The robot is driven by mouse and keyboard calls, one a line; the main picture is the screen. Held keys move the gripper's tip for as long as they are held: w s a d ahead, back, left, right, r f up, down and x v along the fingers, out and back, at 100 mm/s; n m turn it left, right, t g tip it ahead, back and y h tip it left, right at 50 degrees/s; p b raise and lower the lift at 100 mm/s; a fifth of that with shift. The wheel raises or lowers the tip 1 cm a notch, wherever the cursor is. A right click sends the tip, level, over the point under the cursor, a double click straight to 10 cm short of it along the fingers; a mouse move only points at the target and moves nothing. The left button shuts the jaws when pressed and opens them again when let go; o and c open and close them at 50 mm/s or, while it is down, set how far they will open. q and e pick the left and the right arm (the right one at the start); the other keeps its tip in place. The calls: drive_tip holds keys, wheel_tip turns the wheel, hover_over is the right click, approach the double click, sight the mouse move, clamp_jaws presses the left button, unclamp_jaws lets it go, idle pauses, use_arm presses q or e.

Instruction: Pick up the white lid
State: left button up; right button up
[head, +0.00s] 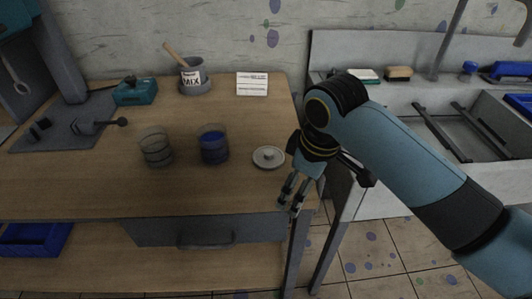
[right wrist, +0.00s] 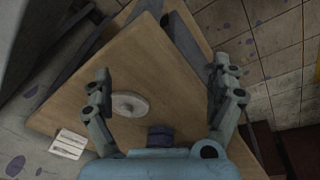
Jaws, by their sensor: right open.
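The white lid (head: 268,157) is a small round disc with a knob. It lies flat on the wooden table near its right edge, just right of the jar with blue contents (head: 213,145). My right gripper (head: 291,192) is open and empty. In the head view it shows in front of the lid and a little to its right, by the table's front right corner. My left gripper is not in view.
An empty glass jar (head: 156,148) stands left of the blue jar. A MIX pot (head: 193,77), a white card (head: 252,84) and a teal box (head: 135,92) are at the back. A grey sink unit (head: 385,205) is to the right.

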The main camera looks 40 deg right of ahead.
drive_tip(key=w+d+r+n+g+y, duration=0.1)
drive_tip(key=w+r+n, duration=0.1)
drive_tip(key=w+r, duration=0.35)
drive_tip(key=w+d+r+n, duration=0.2)
drive_tip(key=w+r+n, duration=0.1)
drive_tip(key=w, duration=0.5)
hover_over(269, 153)
drive_tip(key=f, duration=0.5)
drive_tip(key=shift+d+f+p, duration=0.25)
drive_tip(key=shift+d+p, duration=0.1)
drive_tip(key=f, duration=0.5)
drive_tip(key=shift+a+f, duration=0.1)
drive_tip(key=shift+a, duration=0.25)
drive_tip(key=shift+c, duration=0.2)
drive_tip(key=c, duration=0.7)
